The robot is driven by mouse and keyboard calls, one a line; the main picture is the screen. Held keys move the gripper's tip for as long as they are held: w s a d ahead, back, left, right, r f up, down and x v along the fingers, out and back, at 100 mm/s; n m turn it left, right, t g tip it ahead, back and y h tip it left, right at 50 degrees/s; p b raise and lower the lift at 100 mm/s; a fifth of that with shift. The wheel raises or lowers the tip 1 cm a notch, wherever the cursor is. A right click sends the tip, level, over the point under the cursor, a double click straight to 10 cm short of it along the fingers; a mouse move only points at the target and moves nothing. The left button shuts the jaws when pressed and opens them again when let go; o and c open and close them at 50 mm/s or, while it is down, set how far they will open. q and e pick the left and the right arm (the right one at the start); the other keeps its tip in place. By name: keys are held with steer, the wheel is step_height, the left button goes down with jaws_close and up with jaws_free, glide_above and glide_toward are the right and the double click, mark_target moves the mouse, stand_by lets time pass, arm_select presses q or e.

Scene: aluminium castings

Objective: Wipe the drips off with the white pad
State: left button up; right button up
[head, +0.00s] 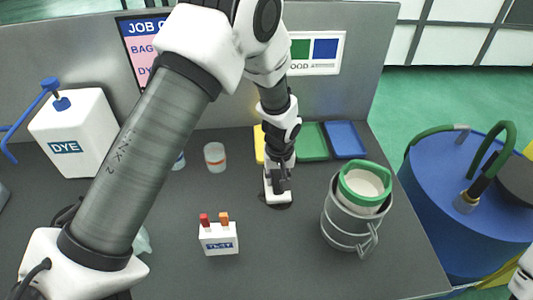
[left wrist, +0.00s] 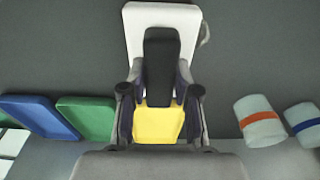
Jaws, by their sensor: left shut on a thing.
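My left gripper (head: 278,182) points down over the middle of the table and is shut on the white pad (head: 277,198). In the left wrist view the left gripper (left wrist: 160,100) has its fingers on either side of the pad's black handle (left wrist: 162,65), and the white pad (left wrist: 160,16) shows beyond. The pad is at or very near the table top. A dark patch (head: 287,207) shows around its lower edge; I cannot tell whether it is drips or shadow. No other drips are clear. My right gripper is not in view.
A silver can with a green-rimmed cup (head: 362,185) stands right of the pad. A white TEST box (head: 218,238) stands front left, a DYE jug (head: 75,133) far left. Green (head: 311,141) and blue (head: 345,139) trays lie behind. A blue drum (head: 470,215) stands beyond the right edge.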

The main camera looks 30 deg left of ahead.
mark_target(277, 178)
arm_select(q)
steer(key=r, duration=0.1)
steer(key=r+p, duration=0.2)
steer(key=r, duration=0.1)
steer(key=shift+s+d, duration=0.3)
steer(key=shift+s, duration=0.1)
steer(key=shift+r, duration=0.3)
steer(key=shift+w+a+r+p, duration=0.1)
steer(key=shift+w+r+p, duration=0.05)
steer(key=shift+r+p, duration=0.4)
steer(key=shift+w+a+r+p, duration=0.1)
steer(key=shift+r+p, duration=0.25)
steer(key=shift+p, duration=0.25)
steer(key=shift+s+d+r+p, duration=0.2)
steer(key=shift+r+p, duration=0.1)
steer(key=shift+r, duration=0.2)
steer(key=shift+w+a+f, duration=0.1)
steer(key=shift+w, duration=0.05)
